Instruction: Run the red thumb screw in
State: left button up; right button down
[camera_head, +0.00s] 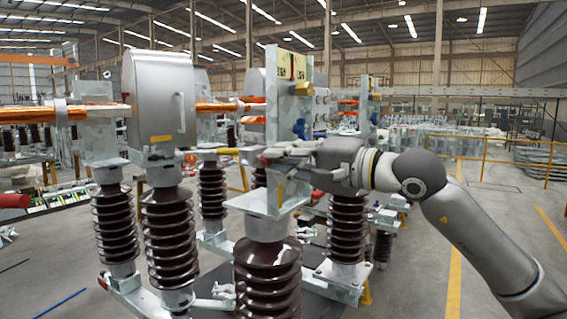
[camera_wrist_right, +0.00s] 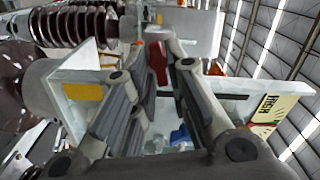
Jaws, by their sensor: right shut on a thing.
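The red thumb screw (camera_wrist_right: 157,62) shows in the right wrist view as a red flat handle between my fingertips. My right gripper (camera_wrist_right: 161,72) is shut on it. In the head view my right gripper (camera_head: 278,156) reaches in from the right, in front of the upright pale metal plate (camera_head: 287,100). Only a small bit of red shows at its fingertips there, and the screw's thread is hidden. A blue knob (camera_head: 300,128) sits on the plate above the gripper and also shows in the wrist view (camera_wrist_right: 180,134). My left gripper is not in view.
Brown ribbed insulators (camera_head: 267,280) stand under the plate and to its left. A grey metal housing (camera_head: 159,95) with an orange bar (camera_head: 30,115) is at left. A yellow-tipped rod points at the plate's left side. Open floor lies at right, by a yellow railing (camera_head: 500,150).

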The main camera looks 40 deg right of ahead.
jog(key=m+b, duration=0.1)
jog(key=m, duration=0.4)
jog(key=m+b, duration=0.1)
jog(key=m, duration=0.3)
jog(key=m+b, duration=0.1)
jog(key=m, duration=0.4)
jog(key=shift+a+f+m, duration=0.1)
jog(key=shift+f+m, duration=0.2)
jog(key=shift+a+m+b, duration=0.1)
jog(key=shift+m+b, duration=0.2)
jog(key=shift+m, duration=2)
jog(key=shift+f, duration=0.1)
jog(key=c, duration=1.5)
grip_release()
jog(key=shift+o, duration=0.2)
jog(key=shift+s, duration=0.1)
